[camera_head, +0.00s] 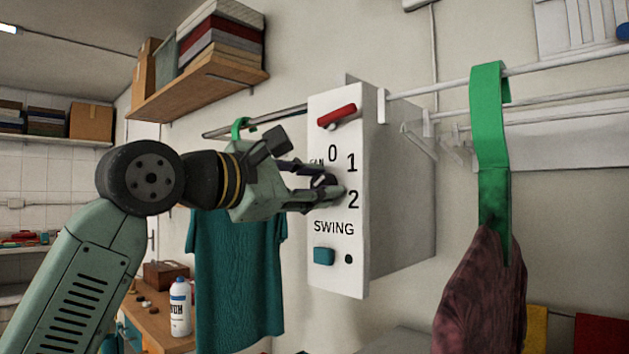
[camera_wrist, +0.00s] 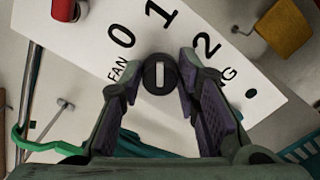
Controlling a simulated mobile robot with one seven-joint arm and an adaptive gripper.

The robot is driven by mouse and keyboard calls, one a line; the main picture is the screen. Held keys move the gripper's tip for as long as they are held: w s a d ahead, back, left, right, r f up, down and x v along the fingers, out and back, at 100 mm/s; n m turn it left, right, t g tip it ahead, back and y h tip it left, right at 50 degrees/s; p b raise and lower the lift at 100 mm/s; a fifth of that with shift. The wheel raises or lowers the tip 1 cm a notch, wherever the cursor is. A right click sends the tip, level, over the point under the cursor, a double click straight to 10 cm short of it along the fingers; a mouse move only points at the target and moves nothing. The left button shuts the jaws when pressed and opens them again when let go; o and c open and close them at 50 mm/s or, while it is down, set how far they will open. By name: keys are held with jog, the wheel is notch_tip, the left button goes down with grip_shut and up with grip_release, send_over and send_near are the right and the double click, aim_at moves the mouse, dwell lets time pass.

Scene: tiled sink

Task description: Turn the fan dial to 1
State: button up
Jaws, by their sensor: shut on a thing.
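The fan dial (camera_wrist: 160,74) is a small dark round knob with a white bar mark, on a white control panel (camera_head: 337,276). In the wrist view the panel looks rotated, with 0, 1 and 2 around the dial. The white bar stands vertical there, in line with the 1 above it. My gripper (camera_head: 331,187) is shut on the dial, one finger on each side; it also shows in the wrist view (camera_wrist: 161,86). In the head view the fingers hide most of the dial.
The panel also has a red handle (camera_head: 337,116), a teal button (camera_head: 324,256) and a small dark hole (camera_head: 348,259). A teal shirt (camera_head: 236,275) hangs behind my arm. A green strap (camera_head: 489,120) with a dark red cloth (camera_head: 482,295) hangs at the right.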

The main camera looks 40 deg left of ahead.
jog(key=shift+m, duration=0.5)
jog(key=o, duration=1.2)
jog(key=shift+c, duration=0.2)
jog(key=s, duration=1.2)
jog(key=shift+a, duration=0.45)
